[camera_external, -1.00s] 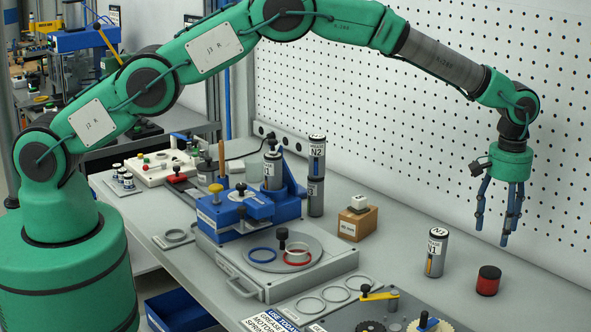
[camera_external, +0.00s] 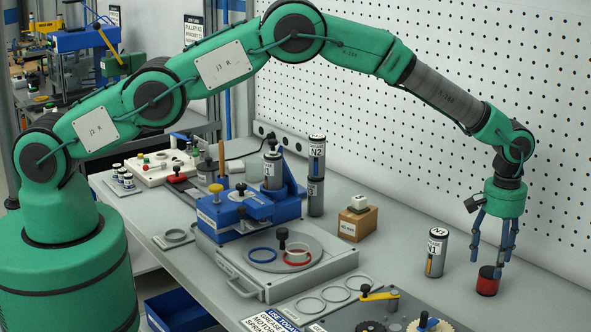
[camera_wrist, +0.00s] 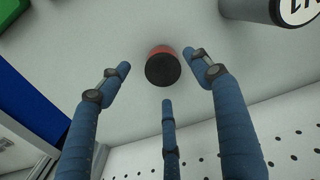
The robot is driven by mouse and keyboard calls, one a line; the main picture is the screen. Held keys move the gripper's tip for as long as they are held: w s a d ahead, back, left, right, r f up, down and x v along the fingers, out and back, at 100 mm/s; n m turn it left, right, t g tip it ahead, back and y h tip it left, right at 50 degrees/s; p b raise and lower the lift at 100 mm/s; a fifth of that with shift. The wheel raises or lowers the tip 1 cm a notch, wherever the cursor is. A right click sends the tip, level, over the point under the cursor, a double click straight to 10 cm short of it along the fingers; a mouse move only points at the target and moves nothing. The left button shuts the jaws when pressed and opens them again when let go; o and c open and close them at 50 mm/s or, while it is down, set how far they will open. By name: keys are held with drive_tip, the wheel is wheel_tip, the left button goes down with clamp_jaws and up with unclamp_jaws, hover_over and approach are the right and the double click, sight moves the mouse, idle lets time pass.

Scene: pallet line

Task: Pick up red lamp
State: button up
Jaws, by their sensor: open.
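The red lamp (camera_external: 487,285) is a short red cylinder with a dark top, upright on the grey bench at the right. In the wrist view the lamp (camera_wrist: 160,53) shows its red side and dark top, just beyond and between the fingertips. My gripper (camera_external: 492,262) has several blue fingers and points down right above the lamp. Its fingertips are near the lamp's top, and one finger partly covers it. I cannot tell whether a finger touches the lamp.
A silver canister marked N1 (camera_external: 436,253) stands left of the lamp, close to my gripper. A brown box (camera_external: 357,224) and stacked canisters (camera_external: 316,185) are farther left. A white pegboard wall (camera_external: 420,110) rises behind. The bench right of the lamp is clear.

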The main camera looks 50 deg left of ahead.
sight(490, 272)
drive_tip(key=shift+f, duration=0.15)
drive_tip(key=shift+a+f, duration=0.1)
drive_tip(key=shift+f, duration=2.35)
drive_tip(key=c, duration=1.3)
